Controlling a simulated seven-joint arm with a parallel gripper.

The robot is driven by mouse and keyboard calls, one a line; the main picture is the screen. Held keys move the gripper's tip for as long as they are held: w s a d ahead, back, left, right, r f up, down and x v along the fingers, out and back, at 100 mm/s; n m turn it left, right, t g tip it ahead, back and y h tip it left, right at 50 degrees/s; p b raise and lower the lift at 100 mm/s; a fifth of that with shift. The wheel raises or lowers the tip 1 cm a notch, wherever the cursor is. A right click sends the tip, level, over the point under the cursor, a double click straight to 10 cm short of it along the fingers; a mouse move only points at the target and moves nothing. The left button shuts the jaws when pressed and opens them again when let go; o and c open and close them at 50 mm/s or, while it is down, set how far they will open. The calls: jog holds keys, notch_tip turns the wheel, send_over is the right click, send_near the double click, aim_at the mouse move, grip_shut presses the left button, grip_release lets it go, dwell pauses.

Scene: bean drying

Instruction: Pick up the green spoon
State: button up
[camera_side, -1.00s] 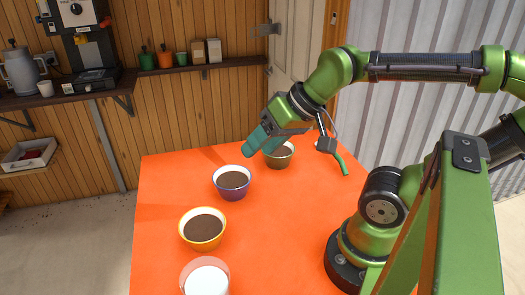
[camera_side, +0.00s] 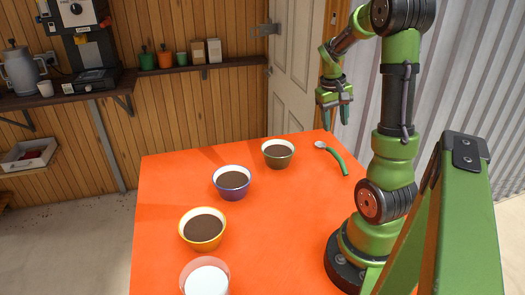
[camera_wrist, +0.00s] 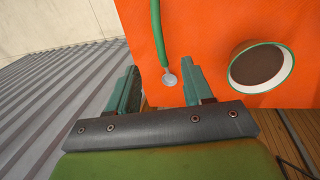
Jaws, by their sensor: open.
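The green spoon (camera_side: 336,160) lies on the orange table near its far right edge, with its pale bowl end toward the back and its curved green handle toward the front. My gripper (camera_side: 338,122) is above the table's far right corner, pointing down, open and empty. It is above the spoon and apart from it. In the wrist view the spoon's pale bowl (camera_wrist: 170,79) shows in the gap between the teal fingertips of my gripper (camera_wrist: 160,82). Its handle runs up out of the top of that view.
A green-rimmed bowl (camera_side: 278,147) of dark contents stands left of the spoon. A purple bowl (camera_side: 233,192), a yellow bowl (camera_side: 203,244) and a container of white contents (camera_side: 205,276) stand nearer the front on the orange table (camera_side: 285,225). The table's right middle is clear.

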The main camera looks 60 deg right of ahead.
aim_at(337, 154)
jog(key=f, duration=0.3)
jog(key=s+d+f, duration=0.1)
jog(key=f, duration=0.5)
jog(key=shift+s+d+f, duration=0.15)
jog(key=shift+s+f, duration=0.05)
jog(key=shift+f, duration=0.1)
jog(key=f, duration=0.3)
jog(key=d+f, duration=0.1)
jog(key=f, duration=0.1)
jog(key=shift+s+d, duration=0.1)
jog(key=shift+s, duration=0.2)
jog(key=shift+r, duration=0.1)
grip_shut()
